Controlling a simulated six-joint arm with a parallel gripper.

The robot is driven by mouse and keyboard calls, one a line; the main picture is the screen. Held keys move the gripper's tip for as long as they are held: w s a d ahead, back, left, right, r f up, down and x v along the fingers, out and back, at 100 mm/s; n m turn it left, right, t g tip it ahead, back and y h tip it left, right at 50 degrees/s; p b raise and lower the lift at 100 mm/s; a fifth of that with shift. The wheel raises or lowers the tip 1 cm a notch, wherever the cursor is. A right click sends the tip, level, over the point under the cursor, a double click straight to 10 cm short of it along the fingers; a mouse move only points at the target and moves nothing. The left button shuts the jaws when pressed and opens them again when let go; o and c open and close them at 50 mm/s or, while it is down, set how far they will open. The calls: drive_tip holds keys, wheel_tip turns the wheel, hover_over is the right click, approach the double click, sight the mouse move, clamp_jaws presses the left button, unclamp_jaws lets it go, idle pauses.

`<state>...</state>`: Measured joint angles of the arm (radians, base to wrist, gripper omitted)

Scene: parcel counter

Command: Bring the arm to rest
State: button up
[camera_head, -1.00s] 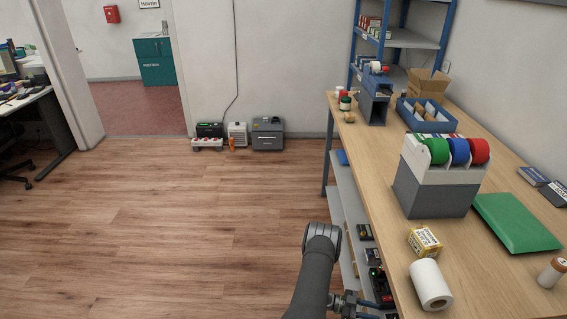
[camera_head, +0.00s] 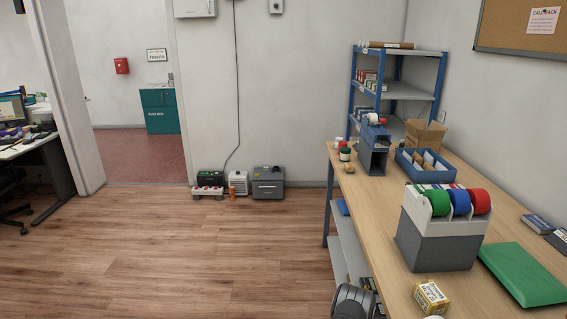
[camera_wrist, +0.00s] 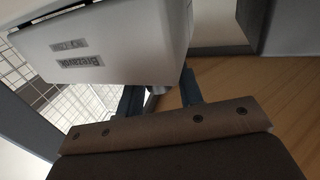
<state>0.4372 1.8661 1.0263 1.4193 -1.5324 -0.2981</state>
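My gripper (camera_wrist: 161,92) shows in the wrist view with two dark blue fingers standing apart. It looks open, and I see nothing clearly held between them. A pale grey box-like body (camera_wrist: 115,45) with upside-down labels fills the upper left beyond the fingers, its distance unclear. A small grey round part shows between the fingers. Wood flooring or a wood surface (camera_wrist: 275,90) lies to the right. In the head view only a rounded grey joint of my arm (camera_head: 353,302) shows at the bottom edge, beside the counter. The gripper itself is out of that view.
The wooden counter (camera_head: 392,215) runs along the right, carrying a tape dispenser (camera_head: 437,245), green pad (camera_head: 525,273), yellow box (camera_head: 431,297) and blue tray (camera_head: 425,166). A lower shelf (camera_head: 350,247) is under it. Open floor (camera_head: 180,255) lies left.

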drive_tip(key=v, duration=1.7)
drive_tip(key=x, duration=1.7)
drive_tip(key=shift+s+d, duration=0.1)
drive_tip(key=shift+d, duration=0.1)
drive_tip(key=shift+a+n+t, duration=0.15)
drive_tip(key=shift+n+t, duration=0.25)
drive_tip(key=shift+t, duration=0.1)
drive_tip(key=n+t, duration=0.2)
drive_tip(key=t, duration=0.1)
drive_tip(key=shift+t+h, duration=0.3)
drive_tip(key=w+a+m+g, duration=0.1)
drive_tip(key=w+a+g, duration=0.1)
drive_tip(key=a, duration=1.4)
drive_tip(key=shift+w+a+m+g, duration=0.35)
drive_tip(key=shift+w+m+g, duration=0.05)
drive_tip(key=shift+w, duration=0.3)
drive_tip(key=shift+o, duration=0.2)
